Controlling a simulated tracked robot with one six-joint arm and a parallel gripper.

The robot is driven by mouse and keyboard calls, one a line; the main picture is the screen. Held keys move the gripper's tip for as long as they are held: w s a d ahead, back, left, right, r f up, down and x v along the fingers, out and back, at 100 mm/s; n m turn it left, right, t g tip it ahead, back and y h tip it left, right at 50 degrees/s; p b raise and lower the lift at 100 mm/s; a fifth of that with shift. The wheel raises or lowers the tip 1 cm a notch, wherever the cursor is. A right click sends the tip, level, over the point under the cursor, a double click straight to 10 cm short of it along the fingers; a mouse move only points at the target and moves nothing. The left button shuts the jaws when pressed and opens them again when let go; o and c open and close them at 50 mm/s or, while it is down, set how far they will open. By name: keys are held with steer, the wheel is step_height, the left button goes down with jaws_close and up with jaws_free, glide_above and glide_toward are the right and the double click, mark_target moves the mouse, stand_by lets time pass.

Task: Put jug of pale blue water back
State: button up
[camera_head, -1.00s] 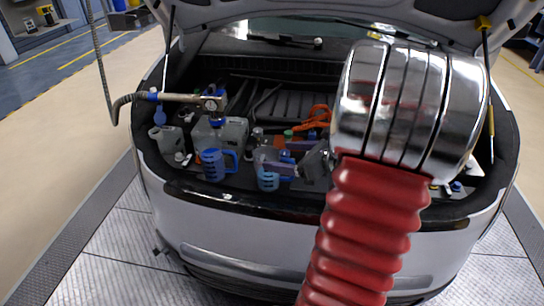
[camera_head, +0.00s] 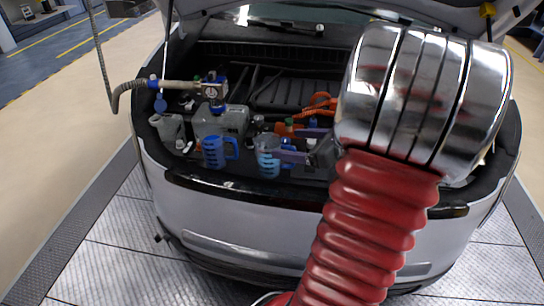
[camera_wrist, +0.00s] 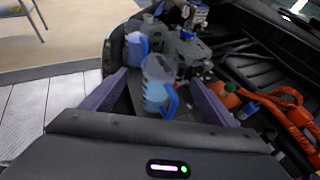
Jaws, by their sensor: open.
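A clear jug (camera_head: 268,160) with pale blue liquid and a blue handle stands upright at the front of the open car bay. It also shows in the wrist view (camera_wrist: 157,88), with its handle turned right. My gripper (camera_head: 284,146) is open, its purple fingers just to the jug's right in the head view. In the wrist view my gripper (camera_wrist: 158,77) has a finger on each side of the jug, with visible gaps. One finger hides a little of the jug in the head view. A bluer jug (camera_head: 213,152) stands to its left, also seen in the wrist view (camera_wrist: 134,48).
A grey tank (camera_head: 221,120) sits behind the jugs, with a gauge fitting (camera_head: 212,90) and hose (camera_head: 128,92) above it. A grey canister (camera_head: 168,128) stands at far left. Orange cables (camera_head: 318,103) lie behind my gripper. The car's front edge (camera_head: 225,182) borders the bay.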

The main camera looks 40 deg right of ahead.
steer(key=w+a+r+n+g+y, duration=0.1)
steer(key=a+n+g+y, duration=0.15)
steer(key=a+n, duration=0.55)
steer(key=w+a+n+g+y, duration=0.1)
steer(key=a+n+g, duration=0.25)
steer(key=a, duration=0.75)
steer(key=s+a+r+n+h, duration=0.2)
steer(key=s+a+n, duration=0.3)
steer(key=n, duration=0.6)
steer(key=s+a+r+n+g+h, duration=0.1)
steer(key=s+a+n+h, duration=0.3)
steer(key=a+n, duration=0.5)
steer(key=shift+s+a+r+n+g, duration=0.2)
steer(key=shift+s+r+n+g, duration=0.15)
steer(key=shift+r+n, duration=0.75)
